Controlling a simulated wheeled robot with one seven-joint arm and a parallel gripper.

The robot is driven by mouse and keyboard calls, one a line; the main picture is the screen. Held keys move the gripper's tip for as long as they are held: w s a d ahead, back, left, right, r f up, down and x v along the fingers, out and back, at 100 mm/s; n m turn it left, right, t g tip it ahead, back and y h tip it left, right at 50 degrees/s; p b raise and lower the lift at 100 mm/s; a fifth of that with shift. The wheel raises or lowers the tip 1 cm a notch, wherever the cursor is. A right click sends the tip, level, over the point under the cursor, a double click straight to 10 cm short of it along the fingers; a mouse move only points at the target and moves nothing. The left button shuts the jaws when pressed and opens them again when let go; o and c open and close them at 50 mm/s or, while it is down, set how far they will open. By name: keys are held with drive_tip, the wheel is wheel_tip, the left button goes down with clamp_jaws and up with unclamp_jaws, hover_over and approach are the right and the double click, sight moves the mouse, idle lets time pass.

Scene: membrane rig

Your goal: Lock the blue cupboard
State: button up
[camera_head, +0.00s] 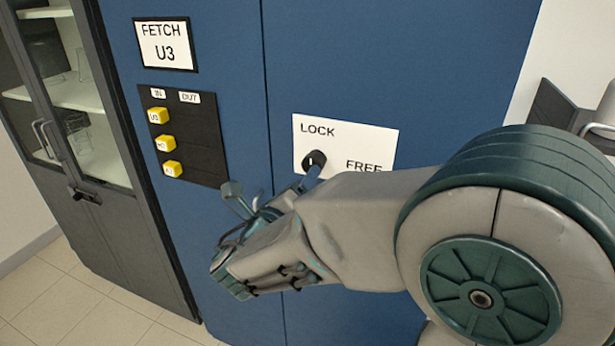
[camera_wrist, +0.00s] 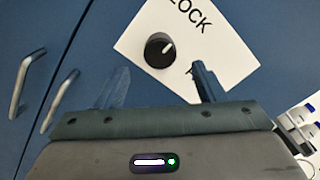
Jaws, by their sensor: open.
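The blue cupboard (camera_head: 225,60) has two doors with a seam between them. On its right door a white plate (camera_head: 342,133) reads LOCK at the top and FREE at the right. A round black knob (camera_head: 315,159) is on the plate, and it also shows in the wrist view (camera_wrist: 160,50). Its white mark points towards the LOCK side. My gripper (camera_wrist: 162,86) is open and empty in front of the plate. In the wrist view the knob shows between and beyond the fingertips, apparently apart from them. In the head view one finger (camera_head: 313,175) overlaps the knob's lower edge.
Two metal door handles (camera_wrist: 28,85) (camera_wrist: 62,103) stick out left of my gripper in the wrist view. A FETCH U3 sign (camera_head: 166,45) and a black panel (camera_head: 200,140) with yellow tags are on the left door. A grey glass-fronted cabinet (camera_head: 120,200) stands at left.

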drive_tip(key=b+v, duration=0.1)
drive_tip(key=v, duration=0.6)
drive_tip(key=shift+s, duration=0.2)
